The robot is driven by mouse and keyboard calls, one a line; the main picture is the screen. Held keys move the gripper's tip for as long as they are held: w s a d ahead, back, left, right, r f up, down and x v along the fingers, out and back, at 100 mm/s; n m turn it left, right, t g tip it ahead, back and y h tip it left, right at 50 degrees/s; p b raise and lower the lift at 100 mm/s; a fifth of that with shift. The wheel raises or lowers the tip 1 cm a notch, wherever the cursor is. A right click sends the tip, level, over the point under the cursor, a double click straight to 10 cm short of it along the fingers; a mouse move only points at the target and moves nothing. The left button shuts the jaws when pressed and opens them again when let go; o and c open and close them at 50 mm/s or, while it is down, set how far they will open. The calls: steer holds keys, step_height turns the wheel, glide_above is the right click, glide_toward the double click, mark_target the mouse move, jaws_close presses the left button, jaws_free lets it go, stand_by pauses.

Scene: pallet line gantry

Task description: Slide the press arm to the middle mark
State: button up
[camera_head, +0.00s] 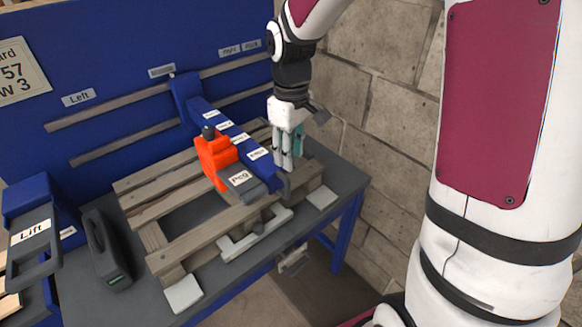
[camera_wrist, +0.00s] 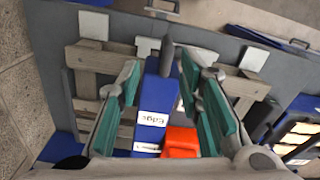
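The blue press arm (camera_head: 215,118) reaches forward from two rails on the blue back panel, over the wooden pallet. Its rail end is just right of a small plate (camera_head: 162,71) whose lettering is too small to read. An orange block (camera_head: 214,155) with a dark knob and a grey part labelled Peg (camera_head: 240,179) are at its left side. My gripper (camera_head: 287,165) points down at the arm's front end. In the wrist view its teal-padded fingers (camera_wrist: 160,70) are spread, with the blue arm (camera_wrist: 155,95) and its upright grey end post (camera_wrist: 167,55) between them. I cannot tell whether they touch.
A Left plate (camera_head: 79,97) and a Right plate (camera_head: 230,51) are on the panel. The wooden pallet (camera_head: 160,205) lies on the grey table (camera_head: 130,285). A dark handled device (camera_head: 105,250) and a Lift-labelled unit (camera_head: 33,235) stand at left. A block wall (camera_head: 385,110) is close at right.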

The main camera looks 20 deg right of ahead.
steer(key=shift+r, duration=0.95)
